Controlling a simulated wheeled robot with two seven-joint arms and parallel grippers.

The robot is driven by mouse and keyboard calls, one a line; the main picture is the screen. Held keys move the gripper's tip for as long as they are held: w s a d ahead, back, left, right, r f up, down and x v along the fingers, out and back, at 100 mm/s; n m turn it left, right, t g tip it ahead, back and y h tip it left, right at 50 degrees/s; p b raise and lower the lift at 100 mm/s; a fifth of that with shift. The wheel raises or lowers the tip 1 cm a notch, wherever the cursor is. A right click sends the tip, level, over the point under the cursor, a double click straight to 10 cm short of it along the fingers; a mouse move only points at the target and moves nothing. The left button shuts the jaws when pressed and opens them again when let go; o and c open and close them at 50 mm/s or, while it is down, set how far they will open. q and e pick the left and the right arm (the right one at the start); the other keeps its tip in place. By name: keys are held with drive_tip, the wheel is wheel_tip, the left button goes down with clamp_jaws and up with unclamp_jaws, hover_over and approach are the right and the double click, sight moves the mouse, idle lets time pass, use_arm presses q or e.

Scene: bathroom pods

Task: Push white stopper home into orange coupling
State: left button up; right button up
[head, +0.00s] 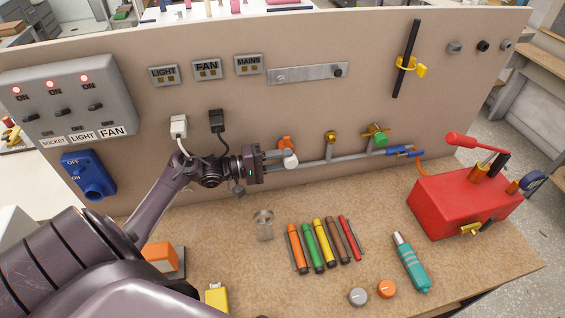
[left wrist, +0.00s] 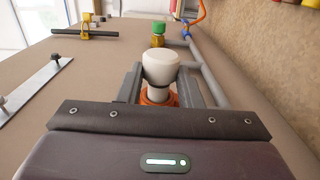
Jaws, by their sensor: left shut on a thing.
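The white stopper (head: 291,161) is between the fingers of my left gripper (head: 283,159), which is shut on it at the board. In the left wrist view the stopper (left wrist: 160,68) shows a wide rounded head and a narrower white stem below. The orange coupling (head: 285,142) is on the grey pipe at the board, right behind the stopper. In the left wrist view the orange coupling (left wrist: 158,98) shows around the stem's lower end, partly hidden by the gripper body. How deep the stem sits in it cannot be told. My right gripper is not in view.
The grey pipe (head: 347,153) runs right to a brass fitting with a green stopper (head: 380,138) and a blue valve (head: 401,151). A white plug (head: 179,126) and black plug (head: 217,120) sit left.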

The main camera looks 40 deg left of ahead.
use_arm(q)
drive_tip(key=shift+w+a+b, duration=0.5)
drive_tip(key=shift+w+a, duration=0.1)
drive_tip(key=shift+a, duration=0.05)
drive_tip(key=o, duration=1.1)
drive_tip(key=shift+s, duration=0.1)
drive_tip(key=b+v, duration=0.2)
drive_tip(key=v, duration=0.5)
drive_tip(key=shift+s+a, duration=0.2)
drive_tip(key=shift+a, duration=0.1)
drive_tip(key=shift+d, duration=0.1)
